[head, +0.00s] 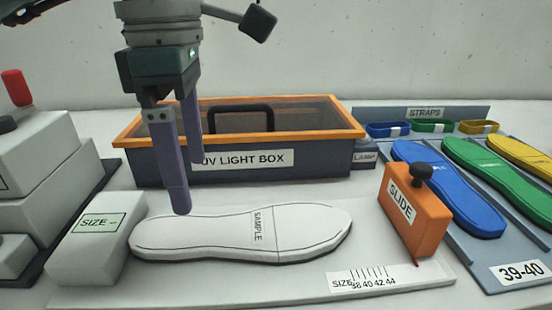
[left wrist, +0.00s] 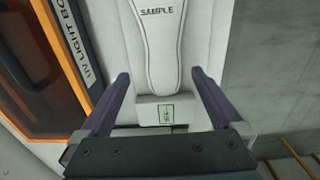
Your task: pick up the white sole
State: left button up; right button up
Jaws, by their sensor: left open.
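The white sole (head: 240,233), marked SAMPLE, lies flat on the light sizing board (head: 290,287), between a white block labelled SIZE (head: 98,235) and the orange SLIDE block. In the left wrist view the sole (left wrist: 158,50) runs up the middle of the picture. My left gripper (head: 182,175) points down above the sole's left end, with its near fingertip overlapping the sole's far edge in the head view. In the left wrist view its two fingers (left wrist: 158,80) are spread apart with nothing between them. My right gripper is not in view.
The orange-rimmed UV light box (head: 240,180) stands close behind the sole. The upright orange SLIDE block (head: 413,213) stands to its right. Blue (head: 447,190), green (head: 497,180) and yellow soles and several straps (head: 388,129) lie further right. White stepped blocks (head: 40,175) stand at left.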

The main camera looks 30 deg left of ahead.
aim_at(207, 231)
pick_arm(q)
jog(key=f, duration=0.2)
jog(key=shift+d+f, duration=0.3)
jog(key=shift+f, duration=0.1)
notch_tip(207, 231, down, 6)
jog(key=shift+d+r, duration=0.15)
jog(key=shift+c, duration=0.2)
jog(key=c, duration=1.4)
